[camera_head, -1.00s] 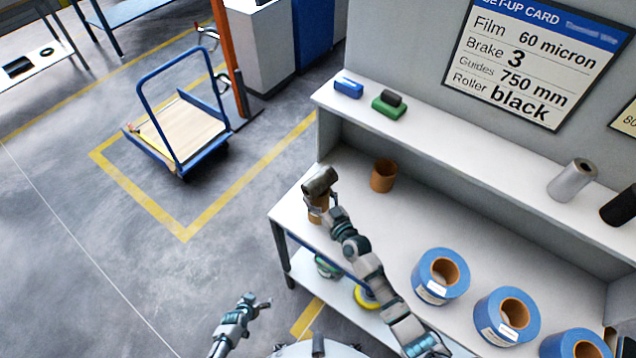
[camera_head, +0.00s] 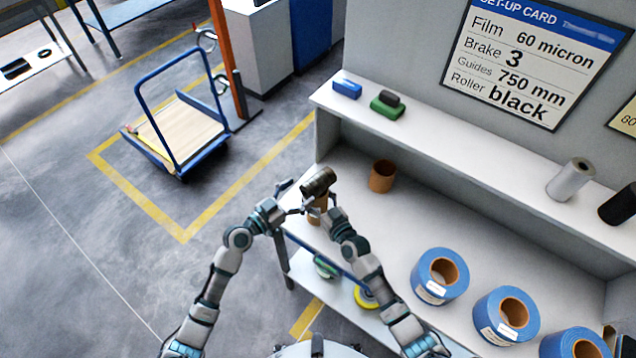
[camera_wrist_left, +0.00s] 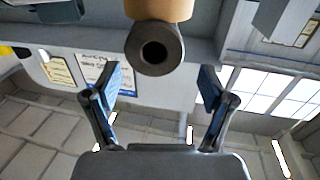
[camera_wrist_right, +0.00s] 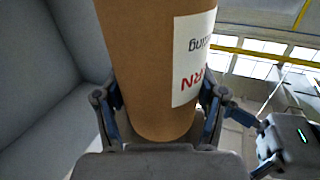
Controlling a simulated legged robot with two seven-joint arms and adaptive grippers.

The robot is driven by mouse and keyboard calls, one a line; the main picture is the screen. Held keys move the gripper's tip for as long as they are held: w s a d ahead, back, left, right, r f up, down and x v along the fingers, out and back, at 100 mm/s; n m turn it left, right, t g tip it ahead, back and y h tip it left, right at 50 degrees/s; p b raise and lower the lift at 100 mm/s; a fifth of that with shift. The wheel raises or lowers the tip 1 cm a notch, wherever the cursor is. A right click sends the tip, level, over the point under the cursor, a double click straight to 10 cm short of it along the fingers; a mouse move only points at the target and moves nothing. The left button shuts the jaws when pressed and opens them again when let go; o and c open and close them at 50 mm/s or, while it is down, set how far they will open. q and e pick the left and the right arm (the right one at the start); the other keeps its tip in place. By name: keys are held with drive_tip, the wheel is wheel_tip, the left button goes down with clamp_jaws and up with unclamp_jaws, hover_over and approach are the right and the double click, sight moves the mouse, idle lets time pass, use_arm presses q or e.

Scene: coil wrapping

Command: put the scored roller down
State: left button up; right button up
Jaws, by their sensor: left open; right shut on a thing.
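The grey scored roller (camera_head: 319,181) sits tilted above a brown cardboard tube (camera_head: 317,203) at the bench's left end. In the left wrist view its dark round end (camera_wrist_left: 154,50), with a hole, faces the camera, and the brown tube (camera_wrist_left: 160,8) meets it. My right gripper (camera_head: 322,212) is shut on the brown tube, whose white label shows upside down in the right wrist view (camera_wrist_right: 160,80). I cannot tell how roller and tube are joined. My left gripper (camera_head: 290,198) is open and empty, close to the left of the roller, apart from it.
A second brown tube (camera_head: 382,176) stands on the bench (camera_head: 400,215). Blue coils (camera_head: 440,277) stand at the right. A white roller (camera_head: 571,180) and black roller (camera_head: 621,207) are on the upper shelf. Bare bench lies between the second tube and the coils.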

sight(331, 171)
use_arm(q)
drive_tip(key=x, duration=0.7)
drive_tip(key=shift+s+d+f, duration=0.1)
drive_tip(key=shift+d+f, duration=0.1)
drive_tip(key=shift+d, duration=0.2)
drive_tip(key=c, duration=1.5)
wheel_tip(331, 171, up, 10)
drive_tip(key=shift+r, duration=0.1)
drive_tip(key=shift+c, duration=0.3)
